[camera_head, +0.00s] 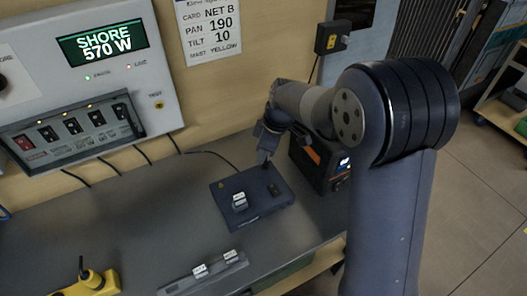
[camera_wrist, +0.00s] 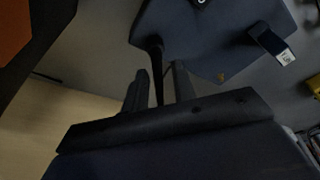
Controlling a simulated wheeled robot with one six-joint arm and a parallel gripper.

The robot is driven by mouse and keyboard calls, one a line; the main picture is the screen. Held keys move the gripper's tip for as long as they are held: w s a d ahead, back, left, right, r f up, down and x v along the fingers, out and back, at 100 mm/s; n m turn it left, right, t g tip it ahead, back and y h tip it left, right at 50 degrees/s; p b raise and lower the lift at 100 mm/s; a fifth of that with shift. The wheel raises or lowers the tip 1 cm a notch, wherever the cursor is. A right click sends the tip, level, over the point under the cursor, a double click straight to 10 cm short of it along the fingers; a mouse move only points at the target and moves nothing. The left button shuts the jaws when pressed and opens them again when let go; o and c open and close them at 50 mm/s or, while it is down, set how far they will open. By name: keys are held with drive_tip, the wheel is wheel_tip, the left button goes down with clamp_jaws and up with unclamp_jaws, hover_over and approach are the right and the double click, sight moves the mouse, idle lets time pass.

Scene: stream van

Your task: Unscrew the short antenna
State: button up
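The dark blue device box (camera_head: 262,211) lies on the grey bench; it also shows upside down at the top of the wrist view (camera_wrist: 215,38). A short black antenna (camera_wrist: 156,60) stands at the box's corner in the wrist view. My gripper (camera_wrist: 160,82) has one finger on each side of the antenna, with gaps visible, so it is open around it and not clamped. In the head view my gripper (camera_head: 265,155) points down at the box's back edge and the antenna is mostly hidden there.
A labelled tag (camera_head: 239,200) sits on the box. A black and orange unit (camera_head: 318,168) stands close on the right. A rail with labelled tags (camera_head: 205,275) and a yellow tool (camera_head: 92,284) lie in front. The power panel (camera_head: 75,80) is on the wall.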

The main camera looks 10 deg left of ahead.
drive_tip(key=shift+w+m+t, duration=0.1)
drive_tip(key=shift+m+t, duration=0.5)
drive_tip(key=shift+m, duration=1.4)
drive_tip(key=shift+m+h+p, duration=0.3)
drive_tip(key=shift+m, duration=0.8)
drive_tip(key=shift+m+t, duration=0.4)
drive_tip(key=shift+m, duration=0.5)
drive_tip(key=shift+w+d+m+h+p, duration=0.1)
drive_tip(key=shift+m+h+p, duration=0.35)
drive_tip(key=shift+m, duration=1.55)
drive_tip(key=shift+t, duration=0.3)
